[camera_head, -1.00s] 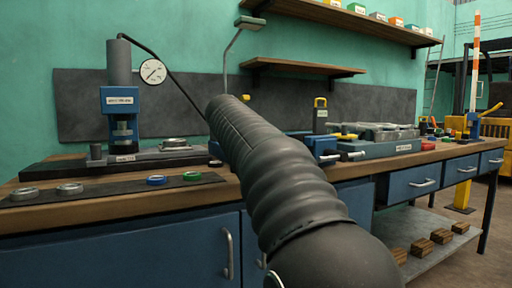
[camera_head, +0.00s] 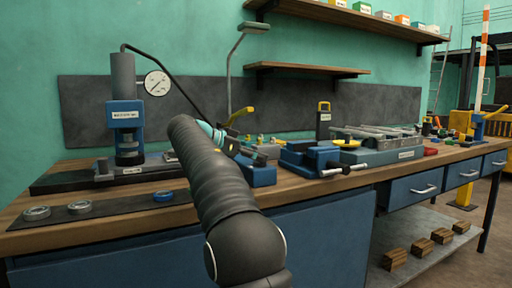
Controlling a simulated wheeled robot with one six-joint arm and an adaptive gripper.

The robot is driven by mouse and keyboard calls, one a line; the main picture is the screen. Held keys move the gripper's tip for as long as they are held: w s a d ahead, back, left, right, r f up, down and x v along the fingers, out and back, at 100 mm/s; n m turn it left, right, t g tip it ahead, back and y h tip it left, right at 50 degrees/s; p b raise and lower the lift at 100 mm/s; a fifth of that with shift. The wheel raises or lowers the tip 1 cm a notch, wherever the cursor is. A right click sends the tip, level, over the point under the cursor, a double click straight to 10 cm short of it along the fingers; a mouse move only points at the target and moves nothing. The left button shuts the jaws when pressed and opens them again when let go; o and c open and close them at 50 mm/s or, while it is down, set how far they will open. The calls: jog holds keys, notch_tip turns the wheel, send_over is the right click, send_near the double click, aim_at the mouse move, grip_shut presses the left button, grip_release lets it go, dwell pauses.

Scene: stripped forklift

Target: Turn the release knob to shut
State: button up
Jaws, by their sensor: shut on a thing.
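My gripper (camera_head: 230,146) shows as a small dark shape at the far end of my arm, just past a teal band. It is low over the bench, at the left end of a blue block with a yellow lever (camera_head: 240,115). It is shut on a small part there that looks like the release knob, though my arm and gripper hide the knob itself. I cannot tell how far the knob is turned.
The blue press (camera_head: 126,115) with its dial gauge (camera_head: 157,83) stands to the left. Rings (camera_head: 78,208) lie on a dark mat in front. A blue vise (camera_head: 312,158) and a grey-topped case (camera_head: 380,145) stand to the right. A lamp (camera_head: 253,27) hangs behind.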

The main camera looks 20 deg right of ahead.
jog(key=shift+f+m+g, duration=0.15)
jog(key=shift+m+g, duration=0.15)
jog(key=shift+g, duration=0.1)
jog(key=o, duration=1.1)
jog(key=shift+o, duration=0.2)
jog(key=v, duration=1.2)
